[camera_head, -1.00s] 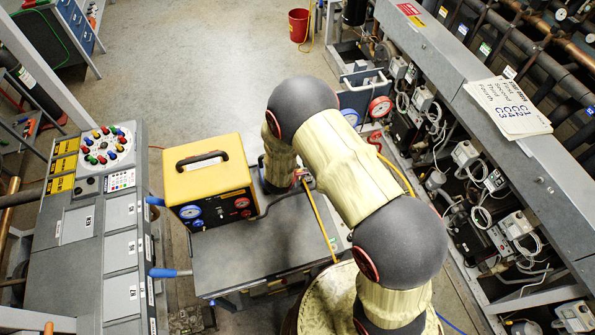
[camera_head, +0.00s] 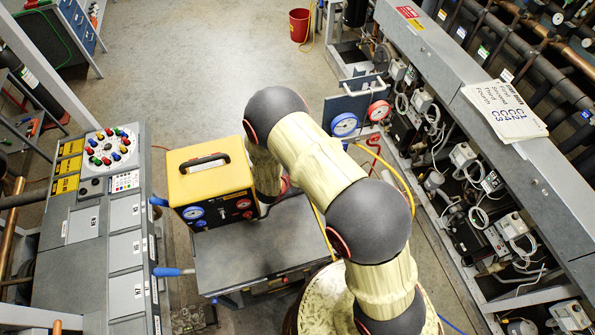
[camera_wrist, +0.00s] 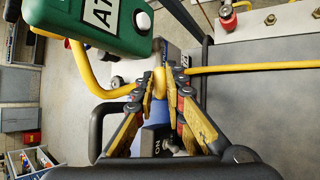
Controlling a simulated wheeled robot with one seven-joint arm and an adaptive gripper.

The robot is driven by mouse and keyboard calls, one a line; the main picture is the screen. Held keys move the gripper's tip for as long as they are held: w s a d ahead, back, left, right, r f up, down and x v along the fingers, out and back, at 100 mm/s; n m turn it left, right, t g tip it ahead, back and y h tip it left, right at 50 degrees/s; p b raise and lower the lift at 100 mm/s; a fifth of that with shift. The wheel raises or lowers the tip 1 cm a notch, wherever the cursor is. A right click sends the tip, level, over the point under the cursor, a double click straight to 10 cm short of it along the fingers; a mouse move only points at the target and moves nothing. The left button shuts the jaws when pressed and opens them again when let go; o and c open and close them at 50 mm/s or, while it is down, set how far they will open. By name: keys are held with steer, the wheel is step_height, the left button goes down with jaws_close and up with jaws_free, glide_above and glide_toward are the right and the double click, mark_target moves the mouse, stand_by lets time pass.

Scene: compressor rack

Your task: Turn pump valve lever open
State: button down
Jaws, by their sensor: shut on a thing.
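My gripper (camera_wrist: 160,82) shows in the wrist view, its two yellow-padded fingers closed on a small yellow piece (camera_wrist: 159,88). I cannot tell whether this piece is the pump valve lever or a bend of the yellow hose. The yellow hose (camera_wrist: 245,68) runs away to the right of the fingers, and a stretch of it comes in from the left.
A green labelled box (camera_wrist: 100,22) is close at the upper left in the wrist view. The yellow case stands on a grey cart top (camera_head: 235,262). Open floor lies behind.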

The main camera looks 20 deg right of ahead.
steer(key=shift+a+f+h, duration=0.1)
steer(key=shift+f+h, duration=0.15)
steer(key=shift+h, duration=0.25)
steer(key=c, duration=1.9)
jaws_free()
steer(key=shift+o, duration=0.4)
steer(key=v, duration=1.2)
